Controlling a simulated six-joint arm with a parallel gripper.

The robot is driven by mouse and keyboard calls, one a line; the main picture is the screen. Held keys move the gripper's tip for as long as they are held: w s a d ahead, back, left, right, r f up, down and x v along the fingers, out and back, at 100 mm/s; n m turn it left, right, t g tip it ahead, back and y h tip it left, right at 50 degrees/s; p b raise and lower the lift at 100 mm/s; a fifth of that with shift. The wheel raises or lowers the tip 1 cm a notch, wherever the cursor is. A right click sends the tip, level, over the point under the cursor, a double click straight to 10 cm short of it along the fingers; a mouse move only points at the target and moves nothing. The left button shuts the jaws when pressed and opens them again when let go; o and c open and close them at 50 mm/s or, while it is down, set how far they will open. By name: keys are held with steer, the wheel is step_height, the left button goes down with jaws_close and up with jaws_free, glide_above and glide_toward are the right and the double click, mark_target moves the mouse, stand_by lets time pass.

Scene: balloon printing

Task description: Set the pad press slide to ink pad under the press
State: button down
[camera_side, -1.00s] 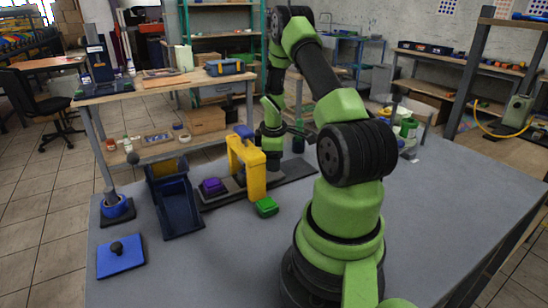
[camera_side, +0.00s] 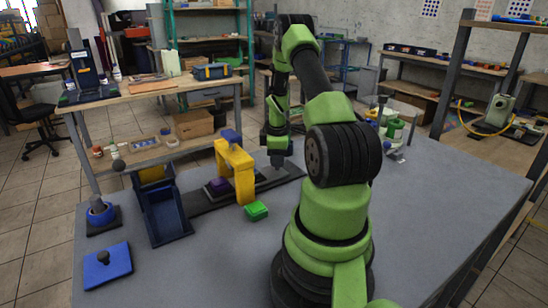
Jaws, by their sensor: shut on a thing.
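The yellow pad press (camera_side: 243,176) stands on a long dark rail (camera_side: 203,203) on the grey table, with a blue block on its top. The slide carries a purple pad (camera_side: 217,186), which is at the left side of the press, partly at the yellow frame's near leg. My gripper (camera_side: 277,160) is low over the right part of the rail, right of the press. It is shut on the slide's right end; its fingertips are small and the hold is hard to see.
A green block (camera_side: 256,211) lies in front of the press. At left are a dark blue tray (camera_side: 166,208), a round blue holder (camera_side: 101,213) and a blue plate with a knob (camera_side: 107,265). The table's front middle is clear.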

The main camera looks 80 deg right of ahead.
steer(key=c, duration=0.8)
jaws_free()
steer(key=r, duration=0.3)
steer(key=a+r, duration=0.1)
steer(key=r, duration=0.2)
steer(key=a+r, duration=0.1)
steer(key=r, duration=0.2)
steer(key=shift+s+r, duration=0.2)
steer(key=shift+r, duration=0.2)
